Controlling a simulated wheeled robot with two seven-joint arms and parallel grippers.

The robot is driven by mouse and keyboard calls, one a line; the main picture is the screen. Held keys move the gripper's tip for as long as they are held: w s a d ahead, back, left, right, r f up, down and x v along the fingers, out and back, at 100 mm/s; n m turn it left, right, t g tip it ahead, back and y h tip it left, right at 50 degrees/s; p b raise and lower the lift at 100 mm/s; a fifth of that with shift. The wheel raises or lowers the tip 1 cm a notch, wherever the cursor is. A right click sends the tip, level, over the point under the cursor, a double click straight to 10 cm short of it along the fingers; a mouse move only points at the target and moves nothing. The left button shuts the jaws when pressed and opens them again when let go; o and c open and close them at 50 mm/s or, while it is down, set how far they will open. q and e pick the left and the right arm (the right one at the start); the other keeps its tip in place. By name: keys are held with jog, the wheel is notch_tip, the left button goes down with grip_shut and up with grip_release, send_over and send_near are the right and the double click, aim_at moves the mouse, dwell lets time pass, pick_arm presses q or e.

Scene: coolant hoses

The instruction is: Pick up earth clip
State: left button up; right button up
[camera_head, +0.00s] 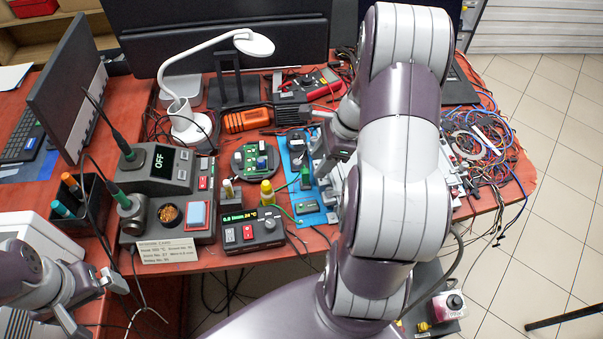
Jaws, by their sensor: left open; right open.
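I cannot clearly make out the earth clip. A thin green wire runs over the blue mat (308,219) towards the grey meter box (250,230), and its ends are too small to tell. My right gripper (325,168) is open above the right side of the blue mat, close to a small green part (306,178). My own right arm hides much of what lies to the right of the mat. My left gripper (98,306) is open and empty at the lower left, off the front of the red bench.
A soldering station (158,168) stands left of the mat, with a printed card (167,250) in front. A round board holder (249,160) sits beside the mat. A white lamp (188,118) stands behind. Tangled cables (482,140) cover the bench's right end.

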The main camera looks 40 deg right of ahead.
aim_at(308, 171)
jog(key=x, duration=0.4)
jog(key=w+x, duration=0.1)
jog(key=x, duration=0.2)
jog(key=shift+r+b, duration=0.15)
jog(key=shift+b, duration=0.25)
jog(key=shift+w+a+f, duration=0.1)
jog(key=shift+w+f, duration=0.1)
jog(key=shift+f, duration=0.2)
jog(key=shift+s, duration=0.1)
grip_shut()
jog(key=shift+r, duration=0.1)
